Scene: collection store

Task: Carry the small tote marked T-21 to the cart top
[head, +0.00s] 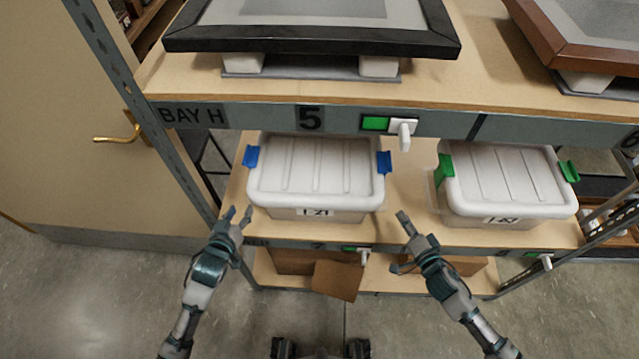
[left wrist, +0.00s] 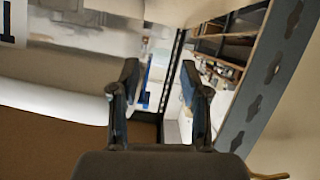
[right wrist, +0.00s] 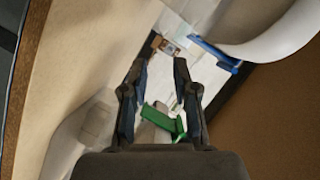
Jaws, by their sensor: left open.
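The small tote (head: 316,175) marked with what reads as T-21 is translucent white with a ribbed lid and blue latches. It sits on the middle shelf, left of centre; its blue latch and white side also show in the right wrist view (right wrist: 216,54). My left gripper (head: 239,213) is open and empty, in front of and below the tote's left front corner. My right gripper (head: 399,241) is open and empty, in front of and just right of its right front corner. Neither touches the tote. The cart is not in view.
A similar tote (head: 508,185) with green latches stands to the right on the same shelf. The upper shelf (head: 490,95) overhangs and holds framed pictures (head: 310,40). A slotted post (head: 150,120) rises at left. Brown boxes (head: 337,279) sit below. Floor at front left is clear.

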